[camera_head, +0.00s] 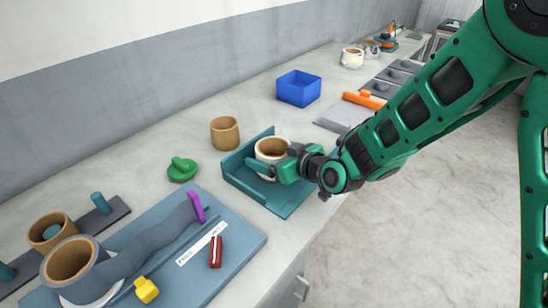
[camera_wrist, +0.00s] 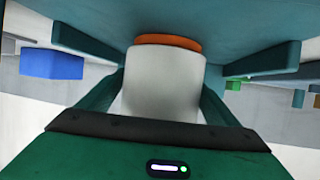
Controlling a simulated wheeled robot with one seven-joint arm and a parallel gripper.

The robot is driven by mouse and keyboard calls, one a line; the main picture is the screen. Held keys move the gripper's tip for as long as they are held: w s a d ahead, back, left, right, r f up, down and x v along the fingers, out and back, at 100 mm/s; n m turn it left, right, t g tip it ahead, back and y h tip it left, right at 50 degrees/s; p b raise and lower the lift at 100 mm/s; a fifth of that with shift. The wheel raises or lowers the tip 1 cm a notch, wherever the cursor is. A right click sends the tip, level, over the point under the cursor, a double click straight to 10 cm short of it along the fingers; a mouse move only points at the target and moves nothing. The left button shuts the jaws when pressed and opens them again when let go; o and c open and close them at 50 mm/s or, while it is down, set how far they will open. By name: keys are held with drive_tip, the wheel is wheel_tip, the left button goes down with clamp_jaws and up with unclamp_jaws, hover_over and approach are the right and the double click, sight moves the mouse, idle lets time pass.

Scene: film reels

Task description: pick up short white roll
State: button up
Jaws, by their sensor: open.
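The short white roll (camera_head: 262,156) has a tan-orange core and stands upright in a teal open-sided tray on the counter. My gripper (camera_head: 271,169) is low in the tray at the roll's near side, with its jaws open. In the wrist view the white roll (camera_wrist: 163,88) fills the space between the two teal fingers (camera_wrist: 162,97), one on each side. I cannot tell whether either finger touches it. The fingers and the gripper body hide part of the roll.
The teal tray (camera_head: 292,208) has low walls beside the roll. A tan core (camera_head: 225,134) and a green piece (camera_head: 181,171) stand to the left. A blue bin (camera_head: 298,88) is behind. A blue board (camera_head: 230,262) with grey film and small parts lies at the front left.

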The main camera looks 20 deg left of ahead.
drive_tip(key=shift+x, duration=1.1)
drive_tip(key=c, duration=1)
